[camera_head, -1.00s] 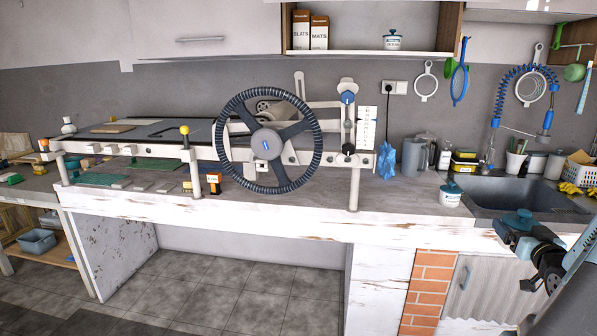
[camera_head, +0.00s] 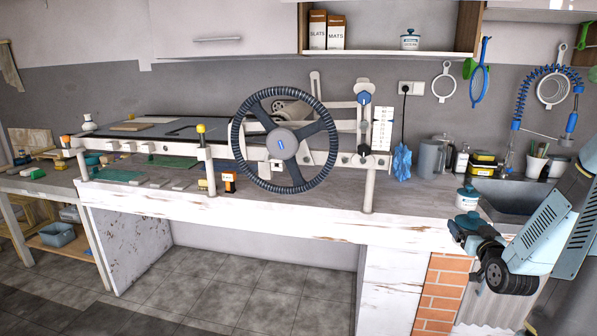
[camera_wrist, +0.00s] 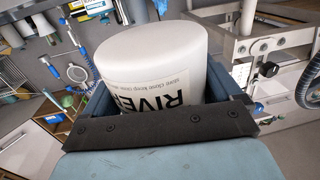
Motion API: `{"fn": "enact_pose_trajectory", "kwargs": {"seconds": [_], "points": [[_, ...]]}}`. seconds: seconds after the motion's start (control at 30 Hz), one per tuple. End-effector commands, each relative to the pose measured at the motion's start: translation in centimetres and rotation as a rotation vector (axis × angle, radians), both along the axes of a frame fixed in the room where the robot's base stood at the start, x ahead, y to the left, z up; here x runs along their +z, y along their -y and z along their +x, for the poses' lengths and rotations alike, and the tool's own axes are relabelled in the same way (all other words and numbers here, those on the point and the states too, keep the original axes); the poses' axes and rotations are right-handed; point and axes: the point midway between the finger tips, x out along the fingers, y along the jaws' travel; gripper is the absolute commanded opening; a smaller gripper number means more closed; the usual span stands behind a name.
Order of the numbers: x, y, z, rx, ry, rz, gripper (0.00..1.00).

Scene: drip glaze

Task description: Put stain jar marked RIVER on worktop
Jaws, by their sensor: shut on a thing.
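The white stain jar marked RIVER (camera_wrist: 150,60) fills the upper middle of the wrist view, its label upside down in the picture. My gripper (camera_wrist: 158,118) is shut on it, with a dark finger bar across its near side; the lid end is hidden. In the head view my gripper (camera_head: 474,232) is at the lower right, in front of the worktop's front edge. A teal round part shows there, but I cannot tell if it is the jar's lid. The grey worktop (camera_head: 335,203) runs across the middle. The held jar appears clear of it.
Another jar (camera_head: 410,40) is on the shelf. The press wheel (camera_head: 283,146), kettle (camera_head: 429,158) and sink (camera_head: 505,198) flank the clear worktop strip.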

Motion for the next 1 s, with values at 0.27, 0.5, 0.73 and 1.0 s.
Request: {"fn": "enact_pose_trajectory", "kwargs": {"seconds": [0.27,0.5,0.73,1.0], "points": [[-3.1,-5.2,4.0,0.035,-0.002,0.003,0.42],[-5.9,-10.0,6.8,0.057,-0.001,0.003,0.42],[-9.0,-15.1,8.8,0.076,-0.002,0.003,0.42],[-12.9,-21.6,10.2,0.099,-0.002,0.002,0.42]]}}
